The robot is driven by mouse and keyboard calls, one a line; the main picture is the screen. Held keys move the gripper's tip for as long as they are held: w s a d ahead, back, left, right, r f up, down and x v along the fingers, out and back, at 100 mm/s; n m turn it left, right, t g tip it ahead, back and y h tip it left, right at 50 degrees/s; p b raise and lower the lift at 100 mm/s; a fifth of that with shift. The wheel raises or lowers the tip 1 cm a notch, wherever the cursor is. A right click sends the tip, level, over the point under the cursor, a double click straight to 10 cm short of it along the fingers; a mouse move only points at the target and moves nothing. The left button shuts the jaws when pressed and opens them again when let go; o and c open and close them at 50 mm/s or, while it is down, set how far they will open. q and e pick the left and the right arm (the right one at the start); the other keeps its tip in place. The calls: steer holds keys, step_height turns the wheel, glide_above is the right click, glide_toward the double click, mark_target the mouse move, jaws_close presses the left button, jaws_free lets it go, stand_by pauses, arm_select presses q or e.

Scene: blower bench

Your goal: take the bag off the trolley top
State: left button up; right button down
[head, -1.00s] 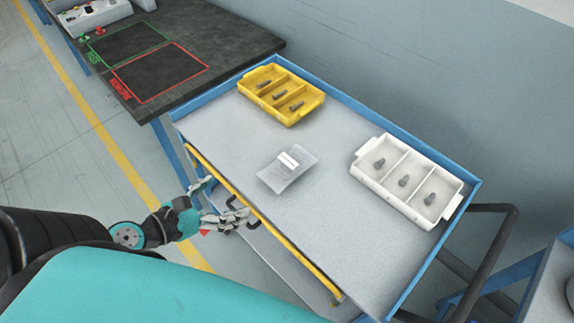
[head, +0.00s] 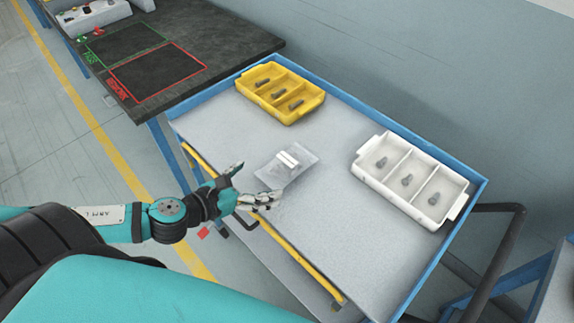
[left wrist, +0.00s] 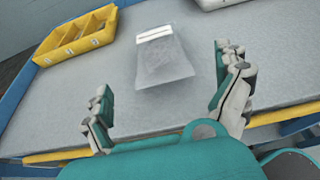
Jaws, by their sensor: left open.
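A clear plastic bag (head: 286,168) with a white label strip lies flat on the grey trolley top (head: 340,240), near the middle of its left part. In the left wrist view the bag (left wrist: 163,62) lies ahead of the fingers and between their lines, apart from both. My left gripper (head: 250,186) is open and empty, over the trolley's near yellow-edged side, just short of the bag. Its two fingers also show in the left wrist view (left wrist: 162,96). My right gripper is not in view.
A yellow three-compartment bin (head: 280,92) with dark bolts stands at the trolley's back left. A white three-compartment bin (head: 409,180) with bolts stands at the right. A dark bench (head: 190,45) with green and red outlined areas adjoins at the upper left. The trolley's near right area is clear.

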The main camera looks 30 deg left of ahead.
mark_target(278, 172)
arm_select(q)
steer(key=shift+x, duration=1.35)
steer(key=p+x, duration=0.1)
steer(key=x, duration=0.3)
steer(key=shift+w+f+p, duration=0.1)
steer(key=shift+w+p, duration=0.1)
steer(key=shift+p, duration=0.2)
steer(key=shift+w+d+f, duration=0.15)
steer(key=shift+w+f, duration=0.1)
steer(key=shift+w, duration=0.1)
steer(key=c, duration=1.4)
